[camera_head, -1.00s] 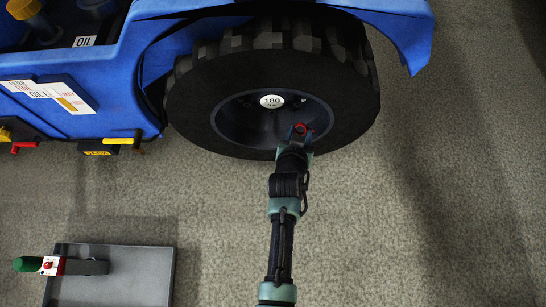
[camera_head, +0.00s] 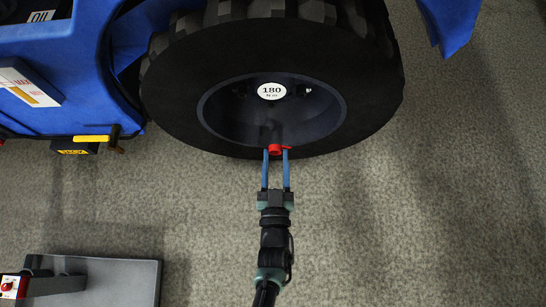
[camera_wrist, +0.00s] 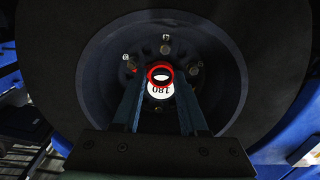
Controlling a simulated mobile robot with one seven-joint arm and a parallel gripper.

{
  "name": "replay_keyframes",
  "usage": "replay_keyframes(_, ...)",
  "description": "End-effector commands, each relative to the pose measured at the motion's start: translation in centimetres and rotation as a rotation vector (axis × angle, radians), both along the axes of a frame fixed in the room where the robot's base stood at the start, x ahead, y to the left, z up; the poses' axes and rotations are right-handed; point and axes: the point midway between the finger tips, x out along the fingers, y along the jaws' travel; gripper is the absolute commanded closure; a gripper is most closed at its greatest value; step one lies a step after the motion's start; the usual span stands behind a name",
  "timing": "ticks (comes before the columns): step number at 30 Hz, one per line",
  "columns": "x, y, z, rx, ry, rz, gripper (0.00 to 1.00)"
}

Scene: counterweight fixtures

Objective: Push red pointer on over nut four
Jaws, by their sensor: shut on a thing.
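In the wrist view the red pointer (camera_wrist: 151,76) is between the fingertips, overlapping the round 180 label (camera_wrist: 161,91) at the hub. Several nuts circle the hub, including a top nut (camera_wrist: 165,48), one at upper left (camera_wrist: 130,59) and one at right (camera_wrist: 195,67). A small red spot shows beside the upper-left nut. The nut numbers are too small to read surely. The pointer appears apart from the nuts.
The large black tire (camera_head: 180,100) surrounds the recessed hub. The blue vehicle body (camera_head: 40,113) is at left, with a yellow-handled part (camera_head: 92,138) low on it. A grey tray (camera_head: 130,280) lies at lower left. The carpet (camera_head: 420,230) is clear at right.

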Motion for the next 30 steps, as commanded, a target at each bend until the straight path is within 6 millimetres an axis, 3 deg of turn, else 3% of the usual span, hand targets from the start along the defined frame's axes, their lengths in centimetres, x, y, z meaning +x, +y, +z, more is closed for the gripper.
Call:
replay_keyframes(3,-0.6,0.6,-0.3,0.0,-0.021,0.017,0.89)
replay_keyframes(8,0.1,0.7,-0.2,0.0,-0.027,0.021,0.89)
replay_keyframes(30,7.4,0.6,-0.4,-0.001,-0.025,0.02,0.89)
